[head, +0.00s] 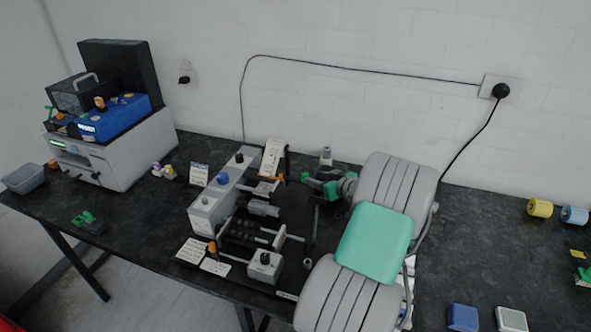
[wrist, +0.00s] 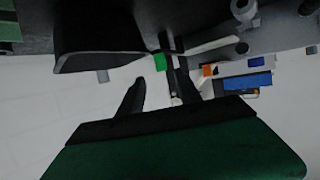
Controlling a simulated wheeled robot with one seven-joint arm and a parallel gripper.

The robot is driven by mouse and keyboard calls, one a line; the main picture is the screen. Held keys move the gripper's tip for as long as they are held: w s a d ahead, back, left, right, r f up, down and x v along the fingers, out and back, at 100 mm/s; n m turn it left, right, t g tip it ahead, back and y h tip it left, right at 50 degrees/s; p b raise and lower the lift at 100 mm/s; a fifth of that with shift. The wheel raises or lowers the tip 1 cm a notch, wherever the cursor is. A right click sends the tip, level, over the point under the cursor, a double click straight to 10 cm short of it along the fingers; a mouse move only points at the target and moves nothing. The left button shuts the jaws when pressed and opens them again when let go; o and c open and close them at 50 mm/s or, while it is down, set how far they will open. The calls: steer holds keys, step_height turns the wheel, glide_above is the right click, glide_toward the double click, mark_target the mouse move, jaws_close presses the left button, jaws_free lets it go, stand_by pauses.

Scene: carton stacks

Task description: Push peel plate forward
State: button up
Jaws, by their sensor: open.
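A grey label-handling machine (head: 212,205) with rollers and knobs stands on the dark bench. I cannot tell for certain which of its parts is the peel plate. A dark, wide plate-like part (wrist: 105,45) shows at the upper left of the wrist view, beyond my fingers. My gripper (wrist: 160,90) is open, its two black fingers apart with nothing between them. In the head view my gripper (head: 318,186), green and black, is at the machine's back right, and my arm partly covers that area. Contact with the machine cannot be made out.
A small grey box with a black knob (head: 265,266) stands at the machine's front right. White cards (head: 192,250) lie at the front edge. A printer-like unit (head: 115,150) carries a blue box (head: 115,117) at left. Yellow and blue rolls stand far right. Bench left of the machine is mostly clear.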

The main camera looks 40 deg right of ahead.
mark_target(305, 174)
steer(key=p+x, duration=0.1)
steer(key=x, duration=0.6)
steer(key=shift+a+r+p, duration=0.15)
steer(key=shift+a+p, duration=0.1)
steer(key=shift+p, duration=0.15)
steer(key=shift+w+d, duration=0.1)
steer(key=shift+w, duration=0.1)
steer(key=shift+c, duration=0.4)
jaws_close()
steer(key=shift+s, duration=0.1)
